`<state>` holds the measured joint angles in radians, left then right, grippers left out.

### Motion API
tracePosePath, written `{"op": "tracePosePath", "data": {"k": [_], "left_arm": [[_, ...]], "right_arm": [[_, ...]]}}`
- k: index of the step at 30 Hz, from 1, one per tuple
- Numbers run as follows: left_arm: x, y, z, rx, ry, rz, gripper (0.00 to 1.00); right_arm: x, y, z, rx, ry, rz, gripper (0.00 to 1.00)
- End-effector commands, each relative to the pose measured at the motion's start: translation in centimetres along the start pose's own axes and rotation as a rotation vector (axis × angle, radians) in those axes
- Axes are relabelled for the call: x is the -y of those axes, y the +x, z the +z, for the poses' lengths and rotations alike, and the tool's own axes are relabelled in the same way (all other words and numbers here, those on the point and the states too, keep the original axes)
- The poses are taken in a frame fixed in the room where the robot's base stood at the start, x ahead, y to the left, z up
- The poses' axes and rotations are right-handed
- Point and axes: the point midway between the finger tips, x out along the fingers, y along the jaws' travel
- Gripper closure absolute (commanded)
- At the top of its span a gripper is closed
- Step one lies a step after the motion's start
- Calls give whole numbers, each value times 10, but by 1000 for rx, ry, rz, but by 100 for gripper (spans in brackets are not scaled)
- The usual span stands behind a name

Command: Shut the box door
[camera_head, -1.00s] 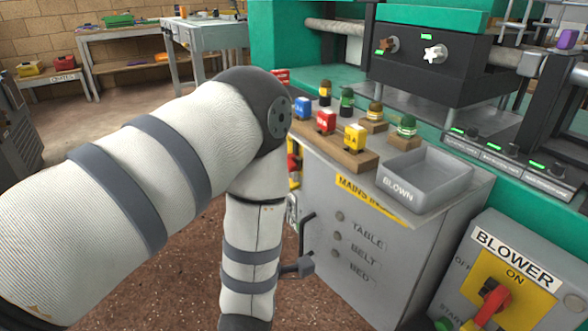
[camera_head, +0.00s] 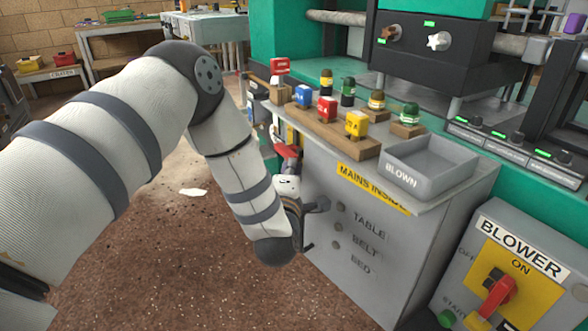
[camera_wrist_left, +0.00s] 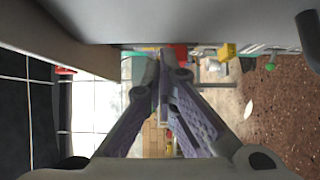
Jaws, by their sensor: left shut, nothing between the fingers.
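The grey box (camera_head: 390,265) stands at the middle right in the head view, with a yellow "MAINS INSIDE" label and the words TABLE, BELT and BED on its front. A dark handle (camera_head: 309,228) is at the left part of that front; a dark bar also shows at the upper right of the left wrist view (camera_wrist_left: 308,42). My left gripper (camera_head: 289,188) is beside the box's left edge, close to the handle, partly hidden by its own wrist. In the left wrist view its fingers (camera_wrist_left: 164,75) are shut and empty, below a grey panel (camera_wrist_left: 190,22). I cannot tell how far the door stands open. My right gripper is out of view.
Coloured plugs stand on a wooden block (camera_head: 335,132) on the box top, beside a grey "BLOWN" tray (camera_head: 428,168). A blower switch box (camera_head: 510,265) is at the lower right. Green machinery stands behind. The brown floor (camera_head: 150,260) at left is clear apart from a white scrap.

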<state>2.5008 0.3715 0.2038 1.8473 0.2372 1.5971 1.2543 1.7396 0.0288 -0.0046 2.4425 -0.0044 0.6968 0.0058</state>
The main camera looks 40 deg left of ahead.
Motion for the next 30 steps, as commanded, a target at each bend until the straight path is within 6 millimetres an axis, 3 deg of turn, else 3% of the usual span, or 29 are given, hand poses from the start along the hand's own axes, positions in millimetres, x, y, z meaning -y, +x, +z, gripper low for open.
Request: {"op": "tracePosePath", "data": {"k": [12, 21, 30], "left_arm": [[0, 5, 5, 4, -1, 1, 100], [0, 40, 35, 152, -3, 1, 100], [-2, 44, 41, 177, -2, 5, 100]], "right_arm": [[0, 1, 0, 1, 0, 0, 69], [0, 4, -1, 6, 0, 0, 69], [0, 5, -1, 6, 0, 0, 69]]}}
